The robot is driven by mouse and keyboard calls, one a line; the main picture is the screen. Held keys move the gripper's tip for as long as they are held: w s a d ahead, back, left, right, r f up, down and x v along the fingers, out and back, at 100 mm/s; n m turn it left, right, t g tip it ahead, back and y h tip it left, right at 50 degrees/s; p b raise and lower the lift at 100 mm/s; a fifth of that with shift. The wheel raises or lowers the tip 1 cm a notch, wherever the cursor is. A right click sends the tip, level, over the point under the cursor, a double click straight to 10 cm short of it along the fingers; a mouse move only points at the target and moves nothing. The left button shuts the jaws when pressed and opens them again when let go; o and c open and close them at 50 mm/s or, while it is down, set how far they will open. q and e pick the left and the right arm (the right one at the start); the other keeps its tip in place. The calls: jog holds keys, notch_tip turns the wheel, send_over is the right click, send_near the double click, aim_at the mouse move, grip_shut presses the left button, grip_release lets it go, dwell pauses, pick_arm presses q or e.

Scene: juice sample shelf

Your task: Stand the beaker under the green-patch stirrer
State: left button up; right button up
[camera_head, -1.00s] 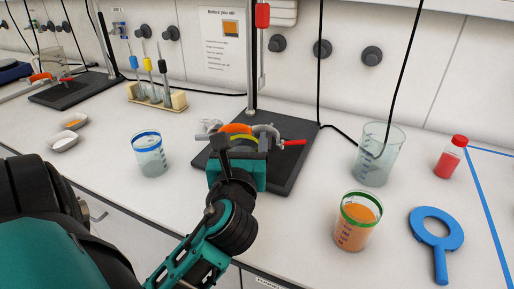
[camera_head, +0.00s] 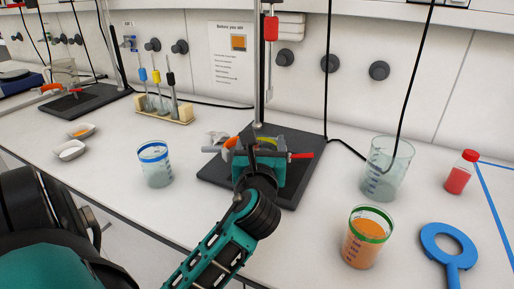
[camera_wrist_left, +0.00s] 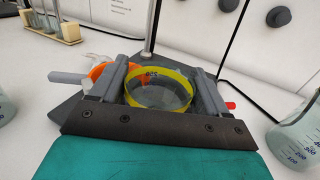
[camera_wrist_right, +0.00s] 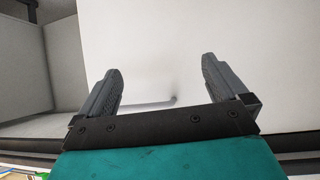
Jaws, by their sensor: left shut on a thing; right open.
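My left gripper (camera_wrist_left: 160,88) is shut on a clear beaker with a yellow rim band (camera_wrist_left: 160,106), one finger on each side. In the head view my left gripper (camera_head: 262,153) is over the dark base plate of the nearer stand (camera_head: 295,185) and hides most of the beaker. I cannot tell whether the beaker touches the plate. A red block (camera_head: 271,28) shows high up by that stand's upright. No green patch is visible on either stand. My right gripper (camera_wrist_right: 160,90) is open and empty, facing a pale surface in its wrist view.
A blue-banded beaker (camera_head: 155,165) stands left of the plate. A green-banded beaker of orange liquid (camera_head: 366,240), a large beaker (camera_head: 385,170), a red bottle (camera_head: 461,173) and a blue ring tool (camera_head: 449,245) stand or lie right. Another stand (camera_head: 85,99) is far left.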

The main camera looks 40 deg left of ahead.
aim_at(268, 141)
pick_arm(q)
jog(key=shift+w+a+p, duration=0.25)
jog(key=shift+w+a, duration=0.05)
jog(key=shift+w, duration=0.55)
jog(key=shift+w+a+p, duration=0.25)
jog(key=shift+w, duration=0.55)
jog(key=shift+f, duration=0.3)
jog(key=o, duration=1.3)
jog(key=shift+c, duration=0.2)
jog(key=shift+f, duration=0.1)
jog(key=v, duration=1.3)
